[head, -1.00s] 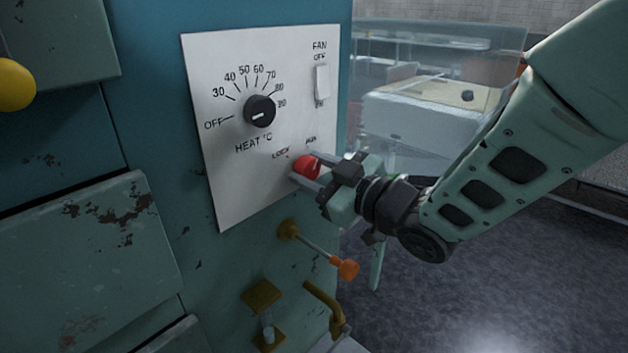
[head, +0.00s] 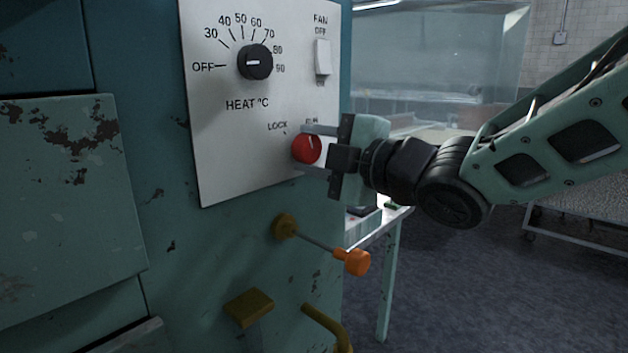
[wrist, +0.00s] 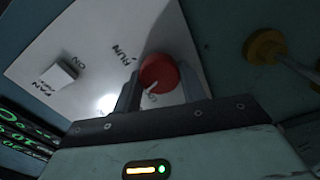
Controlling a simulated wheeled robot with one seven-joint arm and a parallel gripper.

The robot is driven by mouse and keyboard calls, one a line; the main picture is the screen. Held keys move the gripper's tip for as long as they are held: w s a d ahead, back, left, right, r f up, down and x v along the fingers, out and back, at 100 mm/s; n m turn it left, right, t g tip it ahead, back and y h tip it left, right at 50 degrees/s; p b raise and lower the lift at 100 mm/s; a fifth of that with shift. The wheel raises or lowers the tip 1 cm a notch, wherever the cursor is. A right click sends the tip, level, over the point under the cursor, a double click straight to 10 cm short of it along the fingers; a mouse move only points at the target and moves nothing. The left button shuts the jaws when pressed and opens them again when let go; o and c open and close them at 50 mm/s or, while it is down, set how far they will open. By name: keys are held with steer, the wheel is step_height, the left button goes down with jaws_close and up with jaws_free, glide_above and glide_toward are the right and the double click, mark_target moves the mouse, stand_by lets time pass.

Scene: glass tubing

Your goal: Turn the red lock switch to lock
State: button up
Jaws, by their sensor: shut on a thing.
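The red lock switch (head: 305,149) is a round knob with a white line, low on the white control panel (head: 225,150). My gripper (head: 312,150) is shut on it, one finger above and one below. In the head view the white line points roughly upward, between the printed words LOCK and RUN. RUN is partly covered by the upper finger there. In the wrist view the red knob (wrist: 158,73) sits between the two fingers, and RUN reads clearly beside it.
A black heat dial (head: 255,62) and a white fan switch (head: 322,57) are on the panel above. An orange-tipped lever (head: 352,261) sticks out below my gripper. A table (head: 392,235) stands behind at right. Open floor lies to the right.

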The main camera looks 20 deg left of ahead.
steer(key=n+b, duration=0.1)
steer(key=b, duration=0.1)
steer(key=n+b, duration=0.2)
steer(key=shift+f, duration=0.35)
steer(key=shift+r+n+b, duration=0.15)
steer(key=shift+n+b, duration=0.95)
steer(key=shift+b, duration=0.25)
steer(key=o, duration=1)
steer(key=shift+r, duration=0.1)
steer(key=v, duration=1.7)
steer(key=shift+d+p, duration=0.2)
steer(key=shift+p, duration=0.1)
